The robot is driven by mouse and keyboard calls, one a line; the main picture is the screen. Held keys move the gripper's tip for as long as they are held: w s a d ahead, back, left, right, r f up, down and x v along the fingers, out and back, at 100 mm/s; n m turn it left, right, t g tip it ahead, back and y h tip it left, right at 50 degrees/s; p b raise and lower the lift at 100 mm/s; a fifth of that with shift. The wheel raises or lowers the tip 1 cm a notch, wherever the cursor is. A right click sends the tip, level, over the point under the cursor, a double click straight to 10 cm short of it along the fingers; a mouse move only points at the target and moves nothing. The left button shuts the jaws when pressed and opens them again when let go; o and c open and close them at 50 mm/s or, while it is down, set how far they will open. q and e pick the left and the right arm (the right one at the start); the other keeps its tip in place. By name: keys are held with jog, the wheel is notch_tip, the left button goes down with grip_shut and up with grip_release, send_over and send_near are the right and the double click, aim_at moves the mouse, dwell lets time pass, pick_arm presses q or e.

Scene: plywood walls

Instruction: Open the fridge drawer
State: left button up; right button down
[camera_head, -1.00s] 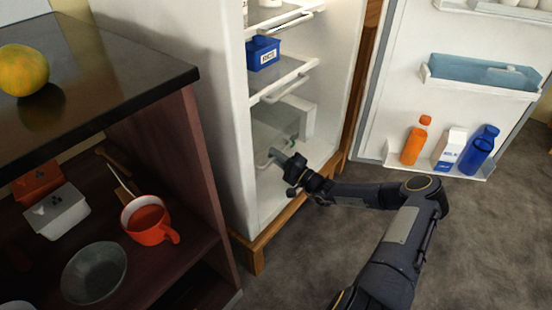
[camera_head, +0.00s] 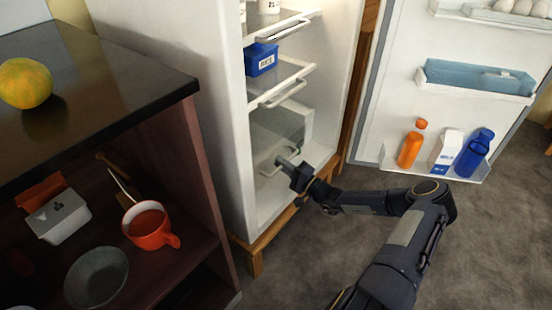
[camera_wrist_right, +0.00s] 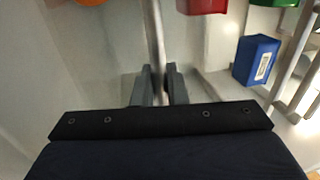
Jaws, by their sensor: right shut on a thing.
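The fridge drawer (camera_head: 290,126) is a translucent bin at the bottom of the fridge, under the lower shelf. Its pale bar handle (camera_head: 265,160) is at its front. My right gripper (camera_head: 284,163) is at this handle. In the right wrist view the grey handle bar (camera_wrist_right: 156,35) runs between the two fingers of my right gripper (camera_wrist_right: 159,82), which are shut on it. How far the drawer stands out is hard to tell. My left gripper is not in view.
The fridge door (camera_head: 400,90) stands wide open at right, with bottles and a carton in its lowest rack. A blue box (camera_head: 261,59) sits on a shelf above the drawer. A dark cabinet (camera_head: 200,170) stands close at left, holding an orange mug (camera_head: 147,228). Floor before the fridge is clear.

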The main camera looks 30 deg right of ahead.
jog(key=r+p+v, duration=0.1)
jog(key=p+v, duration=0.1)
jog(key=v, duration=0.7)
jog(key=r+p+v, duration=0.2)
jog(key=p+v, duration=0.1)
jog(key=v, duration=0.7)
jog(key=shift+s+d+r, duration=0.2)
jog(key=shift+s+r, duration=0.05)
jog(key=shift+s, duration=0.4)
jog(key=c, duration=1.8)
grip_release()
jog(key=p+v, duration=0.1)
jog(key=v, duration=0.6)
jog(key=shift+s+d+f, duration=0.1)
jog(key=shift+s, duration=0.3)
